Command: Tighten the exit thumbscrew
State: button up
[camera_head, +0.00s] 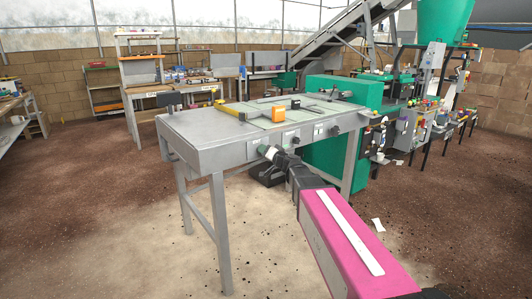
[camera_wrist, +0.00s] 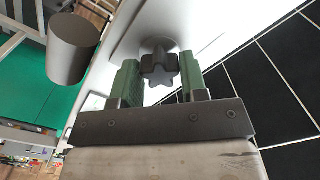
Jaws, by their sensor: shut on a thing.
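A dark star-shaped thumbscrew (camera_wrist: 160,68) sits on a pale panel in the wrist view. My gripper (camera_wrist: 161,77) has its two green fingers on either side of it, shut on its lobes. I cannot tell from its look whether the screw is tight. In the head view my gripper (camera_head: 268,152) reaches the front face of the grey machine table (camera_head: 205,130), and it hides the thumbscrew there.
A grey cylinder (camera_wrist: 74,48) stands close to the left finger in the wrist view. A green machine housing (camera_head: 325,158) stands at the right. Floor in front is open.

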jog(key=m, duration=1.5)
jog(key=shift+m, duration=0.4)
jog(key=o, duration=0.9)
jog(key=shift+s, duration=0.1)
jog(key=v, duration=0.4)
